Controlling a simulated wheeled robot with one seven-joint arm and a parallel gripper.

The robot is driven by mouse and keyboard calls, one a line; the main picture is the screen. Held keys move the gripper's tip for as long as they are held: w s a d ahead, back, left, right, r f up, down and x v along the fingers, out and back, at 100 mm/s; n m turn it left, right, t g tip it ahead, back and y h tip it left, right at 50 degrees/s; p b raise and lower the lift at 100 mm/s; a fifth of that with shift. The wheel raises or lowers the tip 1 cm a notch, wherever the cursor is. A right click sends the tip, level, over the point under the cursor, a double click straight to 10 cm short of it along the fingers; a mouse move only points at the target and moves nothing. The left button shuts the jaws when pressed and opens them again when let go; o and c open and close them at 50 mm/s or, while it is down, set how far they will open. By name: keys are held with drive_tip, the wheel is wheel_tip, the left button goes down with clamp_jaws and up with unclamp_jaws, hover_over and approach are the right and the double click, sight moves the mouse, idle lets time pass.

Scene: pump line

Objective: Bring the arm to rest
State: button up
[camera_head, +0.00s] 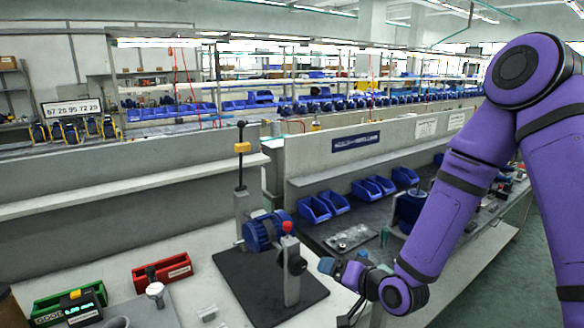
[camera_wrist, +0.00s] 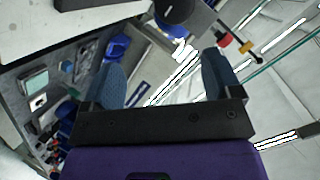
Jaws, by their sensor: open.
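My purple arm (camera_head: 450,205) comes in from the right in the head view and bends down to the bench. My gripper (camera_head: 338,270) is near the right side of a black plate (camera_head: 258,283), close to a fixture post with a red knob (camera_head: 287,228). In the wrist view my gripper (camera_wrist: 163,72) has its two blue-grey fingers wide apart, with nothing between them. A blue pump (camera_head: 265,231) sits at the fixture behind the post. Whether my gripper touches the post cannot be told.
A green bin (camera_head: 55,305) and a red bin (camera_head: 162,272) stand at the front left. Blue bins (camera_head: 314,209) line the bench at the back right. A tall lever (camera_head: 241,165) rises from the fixture. Low grey partitions bound the bench behind.

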drive_tip(key=s+d+r+n+g+h, duration=0.1)
drive_tip(key=s+d+r+h, duration=0.25)
drive_tip(key=d+r, duration=0.45)
drive_tip(key=s+d+r+n+g+h, duration=0.15)
drive_tip(key=d+r+h, duration=0.35)
drive_tip(key=r, duration=0.5)
drive_tip(key=s+d+r+g, duration=0.1)
drive_tip(key=s+d+r, duration=0.1)
drive_tip(key=s, duration=0.5)
drive_tip(key=s+d+r+g, duration=0.1)
drive_tip(key=s+d+r, duration=0.1)
drive_tip(key=s+r, duration=0.3)
drive_tip(key=s+d+r+g, duration=0.1)
drive_tip(key=s+r, duration=0.3)
drive_tip(key=s, duration=0.5)
drive_tip(key=shift+s+d, duration=0.4)
drive_tip(key=shift+d, duration=0.25)
drive_tip(key=shift+r+m, duration=0.1)
drive_tip(key=shift+m, duration=0.15)
